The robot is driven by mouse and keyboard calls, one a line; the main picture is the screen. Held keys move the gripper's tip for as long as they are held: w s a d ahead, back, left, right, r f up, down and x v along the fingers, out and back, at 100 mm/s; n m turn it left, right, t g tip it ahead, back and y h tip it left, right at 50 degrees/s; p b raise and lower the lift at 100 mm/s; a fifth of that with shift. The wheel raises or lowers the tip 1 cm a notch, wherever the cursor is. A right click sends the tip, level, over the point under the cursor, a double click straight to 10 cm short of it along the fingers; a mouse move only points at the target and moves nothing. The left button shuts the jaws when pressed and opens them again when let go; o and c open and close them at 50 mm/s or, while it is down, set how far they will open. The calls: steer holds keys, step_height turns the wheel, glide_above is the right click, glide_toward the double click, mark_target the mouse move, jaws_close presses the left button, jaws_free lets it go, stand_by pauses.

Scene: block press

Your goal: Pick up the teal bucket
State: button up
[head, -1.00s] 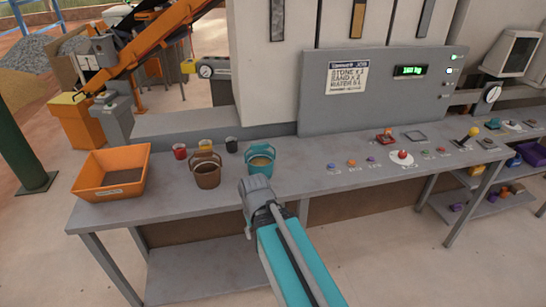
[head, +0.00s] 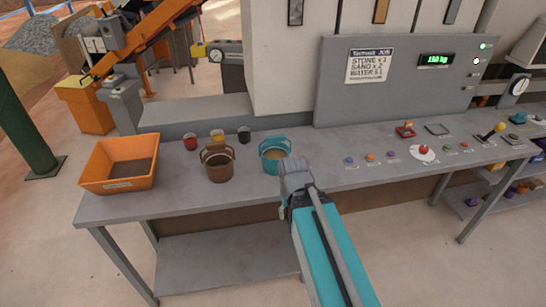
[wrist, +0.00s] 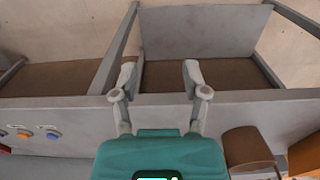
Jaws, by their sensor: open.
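The teal bucket (head: 274,153) stands upright on the grey worktable, right of the brown bucket, with sandy contents showing inside. My arm's grey end is close to its right front side in the head view and overlaps its lower right edge. My gripper (wrist: 160,78) is open and empty in the wrist view, its two fingers apart above the table's front edge. The teal bucket cannot be made out for certain there; my gripper's own housing fills the bottom middle. I cannot tell whether the gripper touches the bucket.
The brown bucket (head: 219,165) stands close left, also in the wrist view (wrist: 248,150). Three small cups, including a red one (head: 190,142), stand behind. An orange bin (head: 120,163) is at the left. Buttons and a control panel (head: 400,80) are right. The worktable (head: 190,200) is clear in front.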

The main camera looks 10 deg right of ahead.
step_height(320, 180, up, 21)
steer(key=m+p, duration=1.8)
steer(key=p, duration=0.3)
glide_above(275, 136)
steer(key=shift+w+r, duration=0.1)
steer(key=shift+w, duration=0.05)
step_height(275, 136, down, 9)
steer(key=b, duration=0.8)
steer(key=shift+r, duration=0.2)
steer(key=shift+f+b, duration=0.1)
steer(key=shift+b, duration=0.2)
steer(key=shift+f+b, duration=2.5)
steer(key=shift+c, duration=0.3)
